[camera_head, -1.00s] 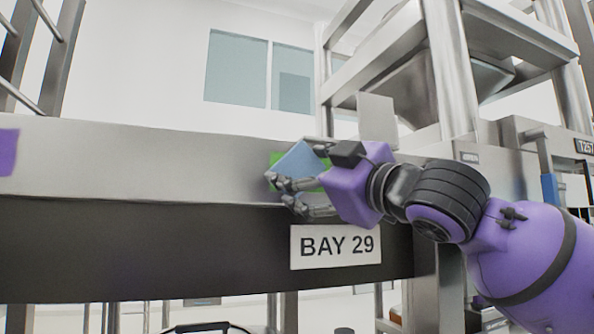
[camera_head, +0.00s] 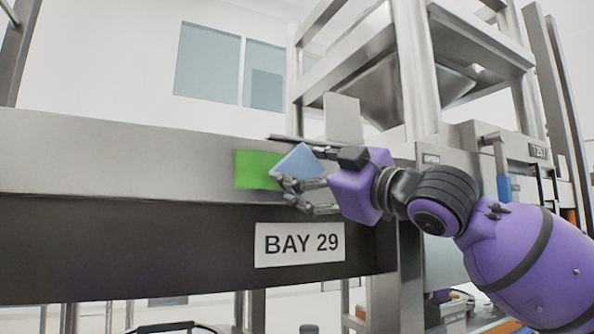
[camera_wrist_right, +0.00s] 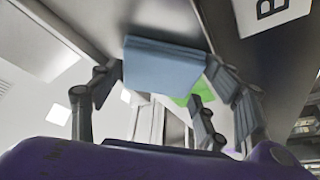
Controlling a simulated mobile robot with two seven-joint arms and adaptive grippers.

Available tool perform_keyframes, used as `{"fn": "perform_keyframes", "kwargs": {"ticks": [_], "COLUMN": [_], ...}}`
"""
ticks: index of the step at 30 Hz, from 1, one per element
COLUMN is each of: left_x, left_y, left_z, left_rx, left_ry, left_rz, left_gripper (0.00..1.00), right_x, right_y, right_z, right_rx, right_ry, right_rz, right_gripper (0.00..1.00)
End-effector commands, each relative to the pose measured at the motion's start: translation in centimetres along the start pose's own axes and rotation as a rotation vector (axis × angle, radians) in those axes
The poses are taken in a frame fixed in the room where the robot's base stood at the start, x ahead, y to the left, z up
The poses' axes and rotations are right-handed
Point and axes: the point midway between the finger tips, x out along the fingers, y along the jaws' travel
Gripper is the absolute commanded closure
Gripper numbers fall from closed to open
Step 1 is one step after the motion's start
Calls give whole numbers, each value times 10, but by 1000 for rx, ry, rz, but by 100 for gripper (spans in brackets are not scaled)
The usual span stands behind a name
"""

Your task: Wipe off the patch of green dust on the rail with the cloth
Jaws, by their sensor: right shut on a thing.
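The green dust patch (camera_head: 255,170) is on the front face of the metal rail (camera_head: 120,160), left of the blue cloth (camera_head: 298,162). My right gripper (camera_head: 300,178) is shut on the cloth, at the rail's front face over the right edge of the patch. In the right wrist view the folded cloth (camera_wrist_right: 165,66) sits between the fingers, with part of the green patch (camera_wrist_right: 195,95) showing below it. Whether the cloth touches the rail I cannot tell. The cloth hides part of the patch. My left gripper is not in view.
A white BAY 29 sign (camera_head: 299,244) is on the dark band below the rail. A metal frame with a hopper (camera_head: 385,85) stands behind on the right. The rail to the left of the patch is clear.

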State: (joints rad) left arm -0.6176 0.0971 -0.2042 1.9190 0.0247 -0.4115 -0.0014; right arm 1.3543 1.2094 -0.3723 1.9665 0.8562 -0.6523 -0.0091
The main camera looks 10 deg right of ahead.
Motion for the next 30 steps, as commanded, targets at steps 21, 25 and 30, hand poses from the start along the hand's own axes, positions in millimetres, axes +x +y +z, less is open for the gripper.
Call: {"fn": "perform_keyframes", "kwargs": {"ticks": [21, 25, 30], "left_x": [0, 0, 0], "left_y": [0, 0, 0], "left_z": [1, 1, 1], "left_rx": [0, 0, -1], "left_ry": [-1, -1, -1], "left_rz": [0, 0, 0], "left_gripper": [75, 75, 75], "right_x": [9, 10, 13], "right_y": [-26, -28, -37], "right_z": [-22, -24, -33], "right_rx": [1, 1, 2], "right_ry": [-3, -3, -1], "right_rz": [-1, 0, -3], "right_gripper": [51, 51, 51]}}
